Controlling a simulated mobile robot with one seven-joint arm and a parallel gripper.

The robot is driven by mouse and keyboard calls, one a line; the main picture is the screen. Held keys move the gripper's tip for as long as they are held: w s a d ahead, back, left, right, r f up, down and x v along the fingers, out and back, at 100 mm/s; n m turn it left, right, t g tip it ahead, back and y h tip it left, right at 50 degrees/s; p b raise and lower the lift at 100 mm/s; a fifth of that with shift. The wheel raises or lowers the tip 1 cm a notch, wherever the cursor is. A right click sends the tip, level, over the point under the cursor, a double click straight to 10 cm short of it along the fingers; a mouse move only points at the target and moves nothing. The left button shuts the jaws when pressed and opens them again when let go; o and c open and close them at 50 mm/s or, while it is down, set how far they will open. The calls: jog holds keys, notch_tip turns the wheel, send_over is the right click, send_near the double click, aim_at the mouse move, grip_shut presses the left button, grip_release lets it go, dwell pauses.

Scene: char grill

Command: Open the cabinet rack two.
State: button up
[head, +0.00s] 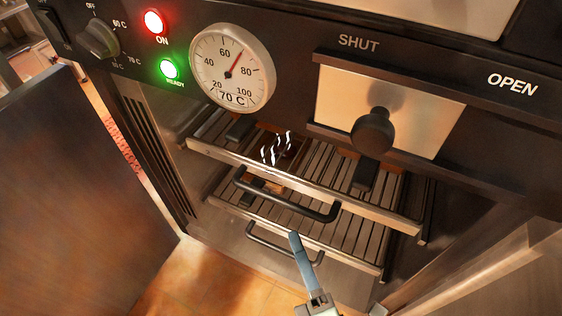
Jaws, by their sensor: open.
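The cabinet holds two slatted metal racks, one above the other. The upper rack (360,207) has a pale front rail and a black bar handle (290,198). The lower rack (345,258) has its own black handle (283,247), smaller in view. No label shows which rack is number two. My gripper (304,262) is at the bottom centre, open and empty. One blue-grey finger shows clearly, its tip near the lower handle in the picture; contact cannot be told. The rest of my gripper is mostly cut off by the bottom edge.
A dark open door (75,190) stands at left. Above the racks are a dial gauge (232,68), lit red and green lamps, and a metal slide with a black knob (373,132) between SHUT and OPEN. White steam-like marks rise over the upper rack. Tiled floor (205,275) shows below.

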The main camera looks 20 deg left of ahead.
jog(key=b+x, duration=0.3)
jog(key=x, duration=1)
jog(key=shift+r, duration=0.1)
jog(key=shift+d, duration=0.1)
grip_shut()
dwell(0.9)
